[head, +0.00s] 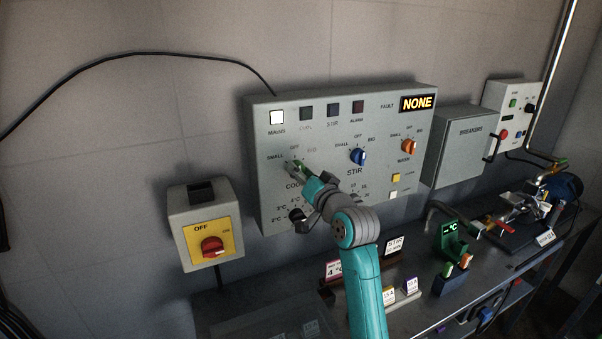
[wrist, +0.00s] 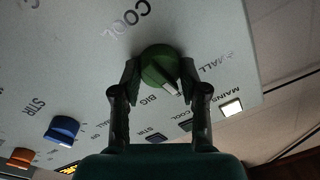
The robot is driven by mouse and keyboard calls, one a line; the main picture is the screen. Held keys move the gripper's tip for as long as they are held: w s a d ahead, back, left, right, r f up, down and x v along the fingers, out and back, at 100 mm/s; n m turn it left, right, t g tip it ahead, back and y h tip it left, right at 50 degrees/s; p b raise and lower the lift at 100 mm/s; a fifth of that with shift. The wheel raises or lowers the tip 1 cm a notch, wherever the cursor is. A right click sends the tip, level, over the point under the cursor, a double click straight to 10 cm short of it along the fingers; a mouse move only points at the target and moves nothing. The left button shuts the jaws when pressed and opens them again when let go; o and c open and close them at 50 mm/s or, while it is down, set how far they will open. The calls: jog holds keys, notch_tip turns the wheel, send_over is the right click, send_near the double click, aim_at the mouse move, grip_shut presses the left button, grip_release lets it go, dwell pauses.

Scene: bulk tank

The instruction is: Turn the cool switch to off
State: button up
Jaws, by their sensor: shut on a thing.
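The cool switch is a green knob (wrist: 160,66) on the grey control panel (head: 262,130), above the COOL label. In the wrist view my gripper (wrist: 160,76) has one finger on each side of the knob and is shut on it. The knob's white pointer is directed toward the lower right, between the BIG label and the right finger. In the head view my gripper (head: 295,168) covers most of the knob, below OFF, and the pointer cannot be read there.
A blue STIR knob (head: 358,157) and an orange WASH knob (head: 409,146) sit to the right. The MAINS lamp (head: 277,117) is lit white; the fault display (head: 417,103) reads NONE. A red mains switch (head: 212,247) is at lower left. A cluttered bench (head: 290,305) lies below.

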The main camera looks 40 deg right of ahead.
jog(key=shift+m, duration=0.7)
jog(key=o, duration=1.1)
jog(key=shift+o, duration=0.2)
jog(key=v, duration=1.2)
